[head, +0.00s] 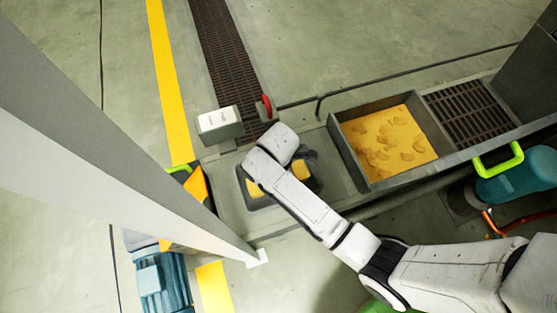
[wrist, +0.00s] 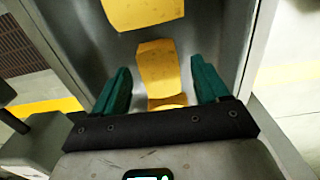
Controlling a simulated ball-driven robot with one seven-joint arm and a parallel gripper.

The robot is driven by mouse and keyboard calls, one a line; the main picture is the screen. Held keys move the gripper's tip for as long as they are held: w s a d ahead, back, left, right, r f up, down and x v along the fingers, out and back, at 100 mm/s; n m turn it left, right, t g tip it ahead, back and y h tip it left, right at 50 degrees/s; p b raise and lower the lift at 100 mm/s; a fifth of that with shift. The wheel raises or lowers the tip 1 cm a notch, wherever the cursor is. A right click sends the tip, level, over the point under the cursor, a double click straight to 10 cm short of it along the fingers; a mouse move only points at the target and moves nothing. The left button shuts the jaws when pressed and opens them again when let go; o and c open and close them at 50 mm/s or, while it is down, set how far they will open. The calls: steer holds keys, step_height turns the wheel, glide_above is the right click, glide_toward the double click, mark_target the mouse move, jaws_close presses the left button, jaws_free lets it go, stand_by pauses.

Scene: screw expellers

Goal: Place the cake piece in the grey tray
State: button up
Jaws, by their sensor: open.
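My gripper (wrist: 161,82) is open, with its two green fingers apart. A yellow cake piece (wrist: 157,68) lies in the gap between them in the wrist view; contact with the fingers cannot be told. A second yellow piece (wrist: 140,12) lies beyond, at the top edge. In the head view, yellow pieces show on either side of my wrist, one at right (head: 300,169) and one at left (head: 255,188). A dark grey tray-like shape (head: 264,202) shows around the left piece, partly hidden by my arm. My fingers are hidden in the head view.
A large grey bin (head: 352,162) holds yellow meal and several broken pieces, right of my wrist. A dark grate (head: 467,108) lies beyond it. A green handle (head: 498,160) is at right.

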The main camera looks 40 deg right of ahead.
step_height(320, 180, up, 11)
steer(key=p, duration=0.4)
steer(key=s+d+r+m, duration=0.2)
steer(key=s+d+m, duration=0.2)
steer(key=s+m, duration=0.3)
steer(key=s+d+r+m+t, duration=0.1)
steer(key=s+d+r+m, duration=0.2)
steer(key=s+m, duration=0.4)
steer(key=shift+s+d+m, duration=0.4)
steer(key=shift+s, duration=0.85)
steer(key=shift+c, duration=0.5)
